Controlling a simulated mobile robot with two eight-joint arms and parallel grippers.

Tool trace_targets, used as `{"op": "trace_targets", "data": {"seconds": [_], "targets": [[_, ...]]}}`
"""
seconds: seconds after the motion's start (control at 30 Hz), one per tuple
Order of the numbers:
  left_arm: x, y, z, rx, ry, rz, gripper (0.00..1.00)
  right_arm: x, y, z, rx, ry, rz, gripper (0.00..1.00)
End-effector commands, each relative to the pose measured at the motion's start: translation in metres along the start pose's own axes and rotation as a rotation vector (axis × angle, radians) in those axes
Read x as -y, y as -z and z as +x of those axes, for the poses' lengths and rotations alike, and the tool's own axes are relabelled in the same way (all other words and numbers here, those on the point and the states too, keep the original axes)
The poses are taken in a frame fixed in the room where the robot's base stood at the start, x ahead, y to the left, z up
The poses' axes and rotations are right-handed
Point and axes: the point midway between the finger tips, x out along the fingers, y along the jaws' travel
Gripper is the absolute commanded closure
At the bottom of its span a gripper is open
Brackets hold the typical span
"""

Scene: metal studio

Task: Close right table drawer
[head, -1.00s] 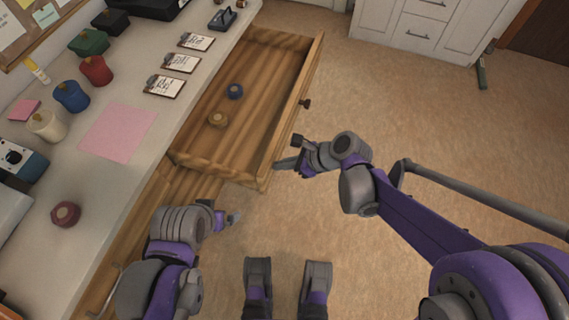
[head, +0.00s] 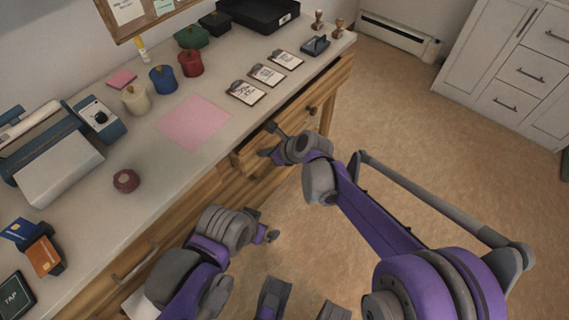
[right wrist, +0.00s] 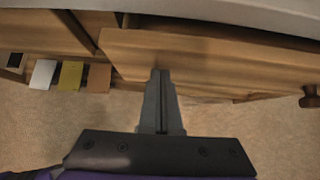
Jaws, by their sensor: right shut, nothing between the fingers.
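The grey tabletop (head: 205,165) carries clipboards, a pink sheet (head: 194,122), several pots and a stamp pad (head: 315,46). A bar handle (head: 135,263) is on the left front. White cabinets (head: 510,75) stand at the back right. The floor (head: 420,150) between is clear.

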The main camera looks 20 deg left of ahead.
Motion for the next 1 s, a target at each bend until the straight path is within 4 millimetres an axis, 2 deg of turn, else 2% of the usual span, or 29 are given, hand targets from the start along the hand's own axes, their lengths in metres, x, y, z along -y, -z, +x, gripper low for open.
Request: {"op": "trace_targets", "data": {"seconds": [0.2,0.4,1.0], "targets": [[0.000,0.001,-0.003,-0.001,0.000,0.000,0.00,0.000,-0.024,0.023,0.001,-0.001,-0.002,1.00],[0.000,0.001,-0.004,-0.001,0.000,0.000,0.00,0.000,-0.032,0.032,0.000,0.001,0.000,1.00],[0.000,0.001,-0.004,-0.001,0.000,0.000,0.00,0.002,-0.034,0.032,0.006,0.001,0.001,1.00]]}}
